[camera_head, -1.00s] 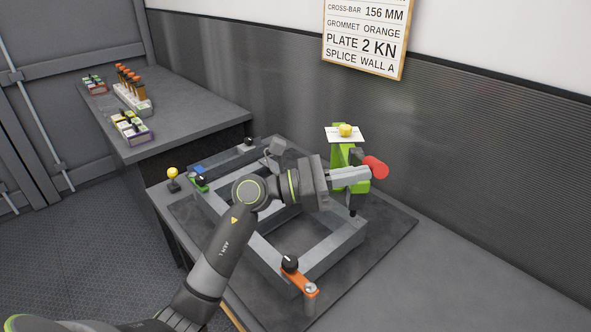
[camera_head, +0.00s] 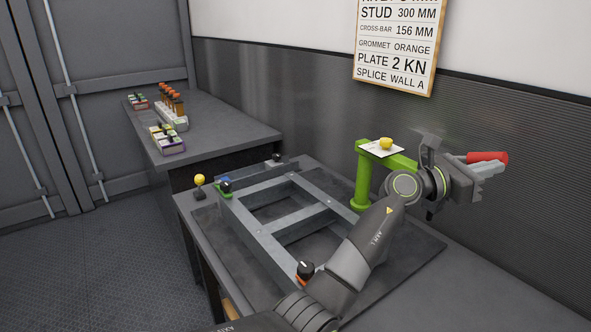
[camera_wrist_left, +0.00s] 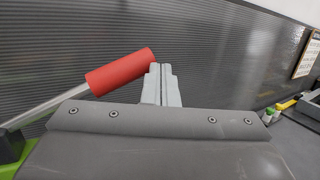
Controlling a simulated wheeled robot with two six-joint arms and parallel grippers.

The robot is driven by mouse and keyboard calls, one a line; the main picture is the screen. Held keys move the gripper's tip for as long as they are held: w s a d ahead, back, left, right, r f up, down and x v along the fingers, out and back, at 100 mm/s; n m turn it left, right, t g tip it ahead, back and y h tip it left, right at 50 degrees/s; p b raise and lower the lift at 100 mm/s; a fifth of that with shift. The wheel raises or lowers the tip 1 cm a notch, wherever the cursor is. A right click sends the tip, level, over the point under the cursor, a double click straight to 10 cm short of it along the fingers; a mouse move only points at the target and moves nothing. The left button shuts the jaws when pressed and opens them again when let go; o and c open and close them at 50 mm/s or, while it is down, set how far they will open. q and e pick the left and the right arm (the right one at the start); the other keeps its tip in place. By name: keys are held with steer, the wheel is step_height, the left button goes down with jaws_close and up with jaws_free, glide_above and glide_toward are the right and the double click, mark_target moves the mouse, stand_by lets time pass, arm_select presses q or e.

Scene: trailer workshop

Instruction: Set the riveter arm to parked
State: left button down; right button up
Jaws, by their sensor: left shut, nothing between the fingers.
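The riveter has a green post (camera_head: 362,182) at the back of the bench, with a green arm (camera_head: 402,162) reaching right from its top. The arm's red handle (camera_head: 487,157) is at the far right, and much of the arm's middle is hidden behind my wrist. My left gripper (camera_head: 493,171) is shut and empty beside the red handle. In the left wrist view its closed fingers (camera_wrist_left: 161,82) are just right of the red handle (camera_wrist_left: 120,73), not around it. I cannot tell whether they touch. My right gripper is not in view.
A grey frame (camera_head: 265,245) lies on a dark mat below my left arm. A white card (camera_head: 381,149) with a yellow knob (camera_head: 386,143) sits above the post. The ribbed wall (camera_head: 300,90) is close behind.

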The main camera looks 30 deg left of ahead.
mark_target(503, 158)
arm_select(q)
steer(key=shift+n+t+y, duration=0.7)
steer(key=shift+t+y, duration=0.1)
steer(key=shift+t, duration=0.1)
steer(key=w+d, duration=0.1)
steer(key=w, duration=0.1)
steer(key=w+d+b, duration=0.1)
steer(key=shift+w+d, duration=0.35)
steer(key=shift+w, duration=0.05)
steer(key=shift+w+d+t, duration=0.15)
steer(key=shift+w+t, duration=0.15)
steer(key=shift+w, duration=0.2)
steer(key=shift+r+n+y, duration=0.3)
steer(key=shift+r, duration=0.15)
